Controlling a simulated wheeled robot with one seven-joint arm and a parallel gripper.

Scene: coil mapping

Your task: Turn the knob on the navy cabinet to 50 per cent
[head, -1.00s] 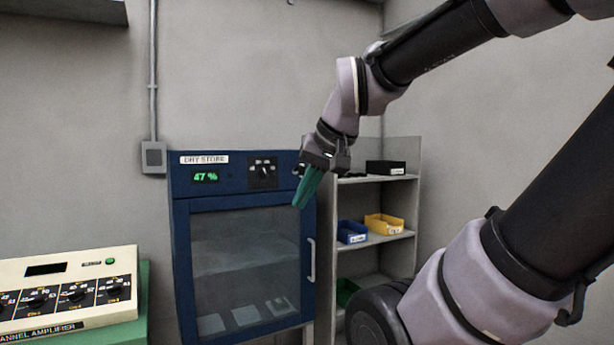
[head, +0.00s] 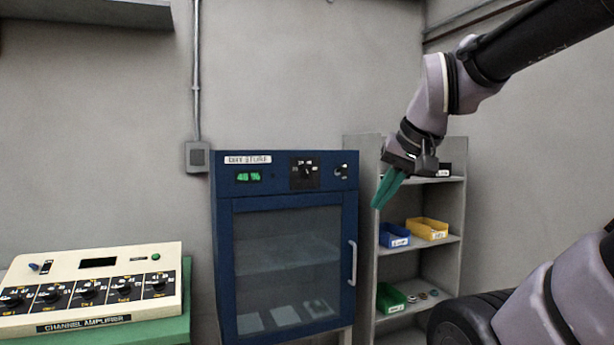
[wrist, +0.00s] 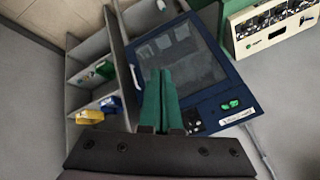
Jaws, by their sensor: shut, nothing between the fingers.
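The navy cabinet (head: 285,190), labelled "DRY STORE", stands against the wall in the head view. Its green display (head: 249,177) appears to read 48 %, though the digits are blurred. The knob (head: 305,172) sits on a black scale plate right of the display; its exact pointer angle is too small to tell. My gripper (head: 385,190) has green fingers, shut and empty, pointing down to the right of the cabinet, apart from it. In the wrist view my gripper (wrist: 160,80) covers part of the cabinet (wrist: 215,105); the black knob plate (wrist: 193,120) shows just right of the fingers.
A second small round control (head: 341,171) is at the cabinet's top right. A grey shelf (head: 455,240) with blue (head: 394,235), yellow (head: 427,228) and green (head: 389,299) bins stands to the right. A channel amplifier (head: 90,290) rests on a green bench at left.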

